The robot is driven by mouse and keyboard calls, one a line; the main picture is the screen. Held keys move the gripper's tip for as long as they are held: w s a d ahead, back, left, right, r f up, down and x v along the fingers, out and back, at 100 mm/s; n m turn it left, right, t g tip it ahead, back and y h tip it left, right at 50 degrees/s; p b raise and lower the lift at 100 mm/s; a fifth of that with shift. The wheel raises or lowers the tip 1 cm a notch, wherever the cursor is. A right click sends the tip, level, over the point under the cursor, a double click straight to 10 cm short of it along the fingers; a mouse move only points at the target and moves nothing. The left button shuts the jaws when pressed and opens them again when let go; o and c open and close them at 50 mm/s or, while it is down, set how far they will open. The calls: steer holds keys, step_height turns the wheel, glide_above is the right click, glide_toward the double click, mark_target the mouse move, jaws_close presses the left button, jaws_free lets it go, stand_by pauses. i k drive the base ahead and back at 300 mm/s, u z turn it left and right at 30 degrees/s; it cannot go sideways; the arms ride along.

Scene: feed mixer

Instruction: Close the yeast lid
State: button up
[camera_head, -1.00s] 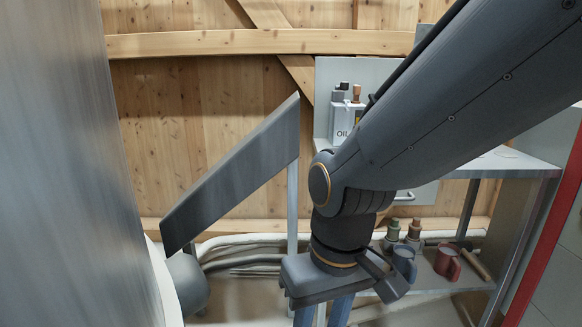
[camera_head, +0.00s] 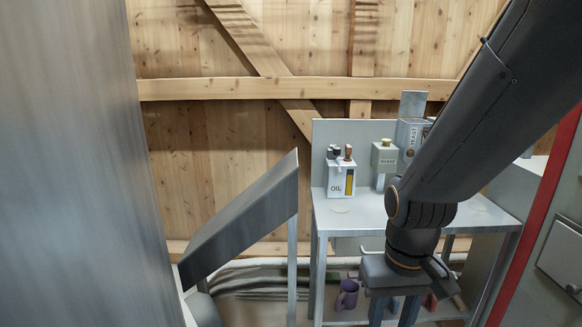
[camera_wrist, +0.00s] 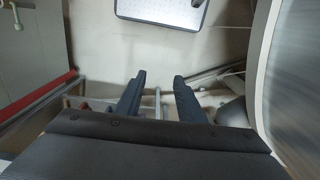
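A grey metal box (camera_head: 409,140) stands at the back of the metal table, and its small label seems to read YEAST. A flat grey plate (camera_head: 412,104) stands upright above its back and looks like its raised lid. My arm hides the box's lower right side. My gripper (camera_head: 394,309) hangs below and in front of the box, pointing down, apart from it. In the wrist view my gripper (camera_wrist: 158,79) has its two dark fingers apart with nothing between them. The box is not recognisable in the wrist view.
An OIL container (camera_head: 336,182) and a greenish-grey container (camera_head: 384,158) stand left of the box on the table (camera_head: 335,222). A purple mug (camera_head: 347,294) sits on the lower shelf. A slanted grey chute (camera_head: 245,215) is at left, a red post (camera_head: 535,215) at right.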

mark_target(412, 103)
steer(key=z, duration=0.75)
steer(key=i, duration=0.55)
steer(key=z, duration=0.15)
